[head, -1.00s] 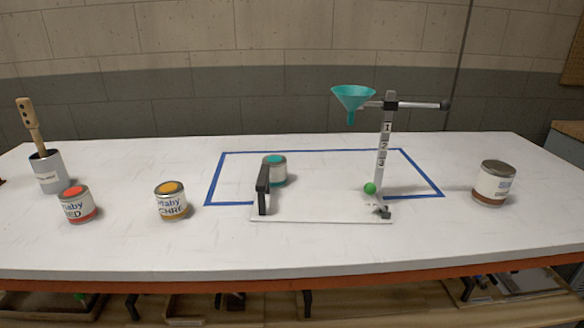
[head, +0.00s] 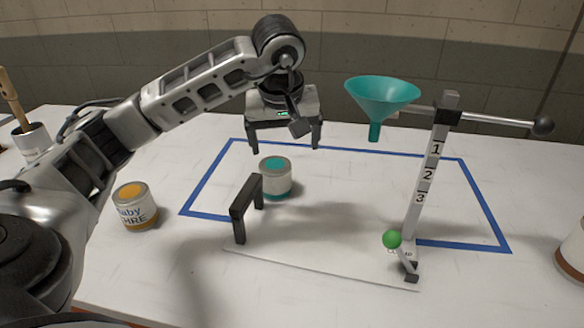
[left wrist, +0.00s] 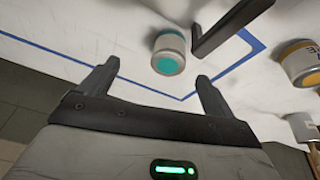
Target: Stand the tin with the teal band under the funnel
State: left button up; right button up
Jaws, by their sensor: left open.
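The tin with the teal band (head: 276,178) stands upright inside the blue outline, just behind the black handle of the white base. It also shows in the left wrist view (left wrist: 168,52), beyond the fingertips. The teal funnel (head: 382,92) hangs from the arm of a numbered post to the right of the tin, with clear space below its spout. My left gripper (head: 284,147) is open and empty. It hovers above and behind the tin, fingers pointing down; in the left wrist view its fingers (left wrist: 158,72) are wide apart. My right gripper is not in view.
The numbered post (head: 427,175) carries a green knob (head: 392,239) near its foot. The black handle (head: 246,207) stands in front of the tin. An ochre tin (head: 135,206) stands left, partly near my arm. Another tin (head: 573,255) is cut off at right. Blue tape (head: 200,187) marks the table.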

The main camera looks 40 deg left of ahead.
aim_at(275, 166)
pick_arm(q)
jog(key=shift+y, duration=0.5)
jog(key=w+a+f, duration=0.1)
jog(key=f, duration=0.1)
jog(key=a+f, duration=0.2)
jog(key=f, duration=0.1)
jog(key=w+a+f, duration=0.1)
jog(key=f, duration=0.1)
jog(key=shift+w+a+f, duration=0.15)
jog(key=shift+w+a, duration=0.1)
jog(key=shift+w, duration=0.05)
jog(key=shift+p+x, duration=0.55)
jog(key=shift+x, duration=2.7)
jog(key=shift+a, duration=0.15)
jog(key=c, duration=1.3)
jog(key=shift+o, duration=0.2)
